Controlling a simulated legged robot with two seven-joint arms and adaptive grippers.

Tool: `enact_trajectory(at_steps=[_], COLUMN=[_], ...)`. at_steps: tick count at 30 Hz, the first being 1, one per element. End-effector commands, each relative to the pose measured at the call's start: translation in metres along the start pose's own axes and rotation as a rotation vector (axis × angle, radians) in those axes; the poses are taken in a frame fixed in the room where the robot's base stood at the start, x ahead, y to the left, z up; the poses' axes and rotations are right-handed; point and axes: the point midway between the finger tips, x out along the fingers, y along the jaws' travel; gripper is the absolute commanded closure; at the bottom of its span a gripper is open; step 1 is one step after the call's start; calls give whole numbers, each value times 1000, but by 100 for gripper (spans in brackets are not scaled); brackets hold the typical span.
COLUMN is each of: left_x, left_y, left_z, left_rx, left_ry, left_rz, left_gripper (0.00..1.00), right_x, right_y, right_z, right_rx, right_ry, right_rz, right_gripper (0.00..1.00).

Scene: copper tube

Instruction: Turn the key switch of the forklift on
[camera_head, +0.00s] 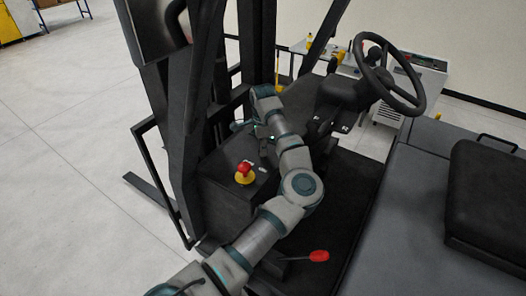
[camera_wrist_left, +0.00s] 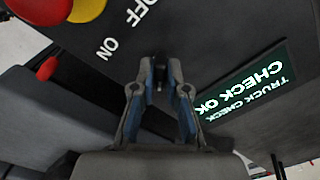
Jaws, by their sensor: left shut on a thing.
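My left gripper (camera_wrist_left: 159,78) reaches the dark dash panel (camera_wrist_left: 215,35) of the forklift, and its two fingertips are shut on the small black key switch (camera_wrist_left: 158,62) in the left wrist view. White "OFF" and "ON" labels are printed beside the switch. A green-lit display (camera_wrist_left: 250,86) to the right reads "TRUCK CHECK" and "CHECK OK". The exact angle of the key is hard to tell between the fingers. In the head view my left arm reaches up over the panel, and its wrist hides the key. My right gripper is not in view.
A red emergency button on a yellow base (camera_head: 244,172) stands on the panel close to my arm. A red-knobbed lever (camera_head: 318,256) is below the arm. The steering wheel (camera_head: 389,76) is to the upper right, the seat (camera_head: 490,200) at the right, and mast bars at the left.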

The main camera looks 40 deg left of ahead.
Motion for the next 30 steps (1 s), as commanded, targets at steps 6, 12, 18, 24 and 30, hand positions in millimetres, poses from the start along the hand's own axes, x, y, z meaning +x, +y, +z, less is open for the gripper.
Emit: enact_trajectory(at_steps=[6,12,18,24,30], left_x=[5,5,5,5,4], left_y=[2,2,2,2,2], left_z=[-1,-1,-1,-1,-1], left_rx=[130,197,224,228,227], left_ry=[1,1,1,1,2], left_rz=[9,10,10,10,10], left_gripper=[100,100,100,100,79], right_x=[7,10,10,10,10], right_y=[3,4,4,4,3], right_z=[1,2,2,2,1], right_rx=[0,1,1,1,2], right_ry=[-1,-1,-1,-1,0], right_rz=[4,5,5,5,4], right_gripper=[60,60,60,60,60])
